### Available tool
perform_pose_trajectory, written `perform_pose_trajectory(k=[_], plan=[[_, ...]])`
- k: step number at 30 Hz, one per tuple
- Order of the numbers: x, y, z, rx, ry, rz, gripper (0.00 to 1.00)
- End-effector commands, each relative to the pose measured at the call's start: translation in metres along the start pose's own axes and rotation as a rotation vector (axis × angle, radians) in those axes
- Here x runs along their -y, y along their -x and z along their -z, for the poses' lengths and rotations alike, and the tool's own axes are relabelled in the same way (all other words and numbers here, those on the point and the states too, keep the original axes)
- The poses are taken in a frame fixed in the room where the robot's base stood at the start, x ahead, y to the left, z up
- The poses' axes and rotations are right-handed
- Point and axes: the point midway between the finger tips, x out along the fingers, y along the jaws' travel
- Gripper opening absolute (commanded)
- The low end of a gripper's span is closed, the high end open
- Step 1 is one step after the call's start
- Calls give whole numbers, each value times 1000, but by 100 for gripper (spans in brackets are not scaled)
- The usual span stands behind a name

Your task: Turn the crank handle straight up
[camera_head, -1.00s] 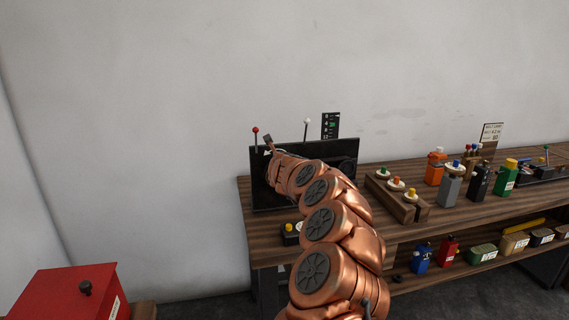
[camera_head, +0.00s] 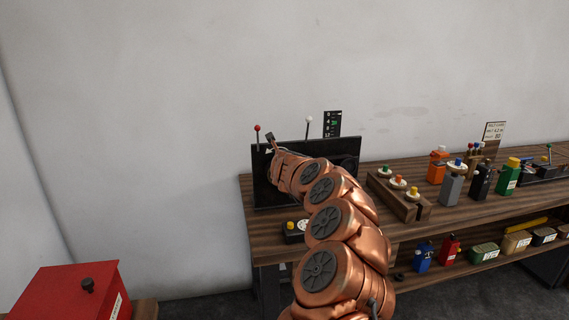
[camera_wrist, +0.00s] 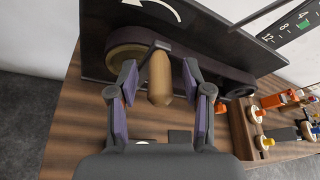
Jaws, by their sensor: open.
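The crank handle (camera_wrist: 159,80) is a tan wooden grip on a short dark crank arm, seen in the wrist view in front of a brass-rimmed wheel (camera_wrist: 122,62). A dark belt (camera_wrist: 195,62) runs from the wheel to a small pulley (camera_wrist: 240,88). My gripper (camera_wrist: 159,88) is open, with one finger on each side of the grip and visible gaps between. My gripper (camera_head: 272,146) is mostly hidden there.
A red-knobbed lever (camera_head: 257,129), a white-knobbed lever (camera_head: 309,120) and a dark sign (camera_head: 333,123) rise behind the panel. A wooden block with colored knobs (camera_head: 386,190) stands right on the bench (camera_head: 262,240). A red box (camera_head: 65,292) is at lower left.

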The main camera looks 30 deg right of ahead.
Motion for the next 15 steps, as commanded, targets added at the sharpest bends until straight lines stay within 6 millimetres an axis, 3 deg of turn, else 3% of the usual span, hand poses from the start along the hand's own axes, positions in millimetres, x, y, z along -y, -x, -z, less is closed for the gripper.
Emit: perform_pose_trajectory(k=[15], plan=[[-1,34,1,-1,-2,-3,50]])
